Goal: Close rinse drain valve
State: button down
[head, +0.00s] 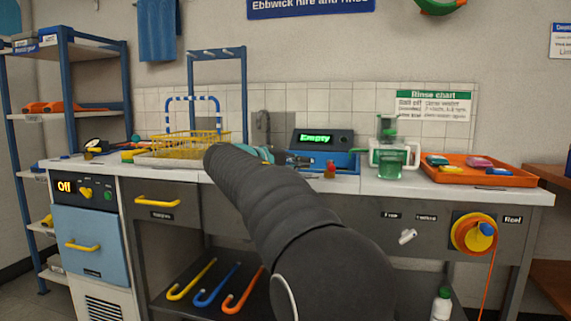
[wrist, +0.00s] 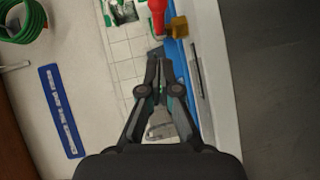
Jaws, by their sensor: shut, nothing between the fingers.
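A small valve with a red handle (head: 330,170) sits at the front of the blue unit (head: 345,159) whose green display reads "Empty". In the wrist view, the red handle (wrist: 157,12) and its brass-coloured body (wrist: 179,27) are at the top, just beyond my fingertips. My gripper (head: 304,161) is shut and empty, left of the valve and pointing towards it. In the wrist view, the fingertips of my gripper (wrist: 158,58) are close together with a small gap to the valve. Whether they touch it cannot be told from the head view. My arm hides part of the counter.
A yellow rack (head: 185,146) stands on the counter left of my arm. A green-and-clear container (head: 390,158) and an orange tray (head: 485,173) with several small items stand right of the blue unit. A tiled wall (head: 285,105) rises behind.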

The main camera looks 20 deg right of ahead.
aim_at(331, 166)
jog(key=d, duration=0.1)
jog(key=s+d, duration=0.1)
jog(key=d+f, duration=0.1)
jog(key=d, duration=0.1)
jog(key=shift+s+d+b, duration=0.1)
jog(key=shift+s+b, duration=0.05)
jog(key=shift+b, duration=0.15)
jog(key=shift+a, duration=0.2)
